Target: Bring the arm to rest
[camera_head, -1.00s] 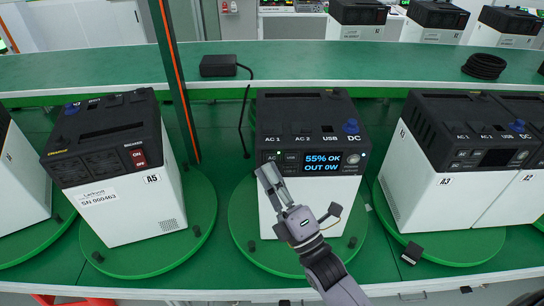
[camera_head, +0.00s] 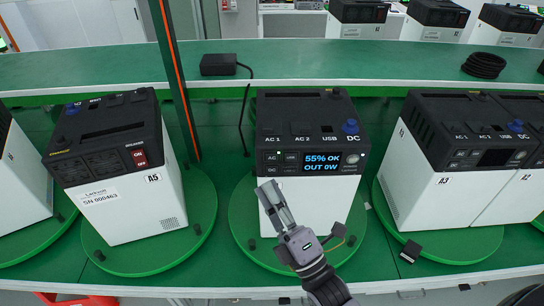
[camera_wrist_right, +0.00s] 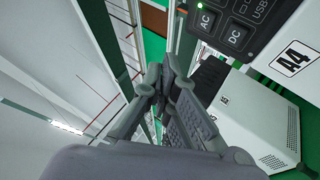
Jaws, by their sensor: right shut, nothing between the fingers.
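My right gripper (camera_head: 267,188) is shut and empty in front of the middle power unit (camera_head: 328,204), below its panel. The unit's lit screen (camera_head: 322,163) reads 55% OK, OUT 0W. In the right wrist view the shut fingers (camera_wrist_right: 160,75) point past the AC and DC buttons (camera_wrist_right: 222,28) at the upper right, where a small green light shows. I cannot tell in the head view whether the fingers touch the unit's white front. My left gripper does not show.
The middle unit stands on a round green turntable (camera_head: 242,235). Unit A5 (camera_head: 140,205) stands to its left and unit A3 (camera_head: 425,190) to its right, on their own turntables. A black adapter (camera_head: 220,65) and a coiled cable (camera_head: 484,66) lie on the shelf behind.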

